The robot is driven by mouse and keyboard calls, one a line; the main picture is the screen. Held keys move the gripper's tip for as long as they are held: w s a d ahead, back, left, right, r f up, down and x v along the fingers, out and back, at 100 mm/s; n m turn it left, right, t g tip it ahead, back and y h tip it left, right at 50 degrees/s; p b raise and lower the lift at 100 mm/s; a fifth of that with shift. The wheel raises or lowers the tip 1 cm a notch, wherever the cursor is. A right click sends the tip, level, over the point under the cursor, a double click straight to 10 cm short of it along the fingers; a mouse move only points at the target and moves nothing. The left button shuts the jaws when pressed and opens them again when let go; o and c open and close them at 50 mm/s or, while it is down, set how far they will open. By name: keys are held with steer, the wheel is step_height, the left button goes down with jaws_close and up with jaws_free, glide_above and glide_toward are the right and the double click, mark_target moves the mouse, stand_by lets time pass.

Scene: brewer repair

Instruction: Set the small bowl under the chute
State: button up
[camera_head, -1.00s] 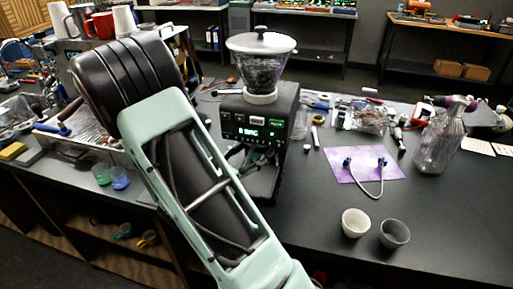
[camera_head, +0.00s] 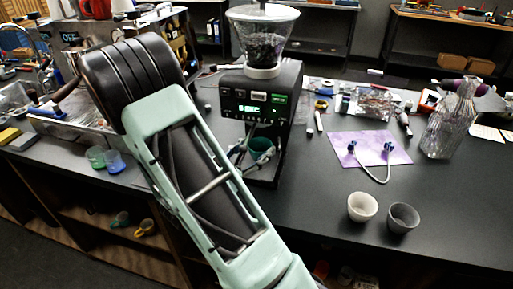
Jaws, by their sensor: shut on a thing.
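The grinder (camera_head: 266,79) stands on the dark counter, with a clear hopper of beans on top and a lit front panel. A small dark green bowl (camera_head: 262,147) is in the open bay below the panel, under the chute area. My gripper (camera_head: 249,155) reaches into this bay from the left and is shut on the bowl, beside its left side. My arm hides much of the gripper and the bay's lower left. I cannot tell whether the bowl touches the base.
A white cup (camera_head: 362,206) and a grey cup (camera_head: 403,218) stand at the front right.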

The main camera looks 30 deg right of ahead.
steer(key=shift+f+b, duration=0.5)
steer(key=shift+f, duration=0.1)
steer(key=o, duration=1.4)
steer(key=shift+a, duration=0.15)
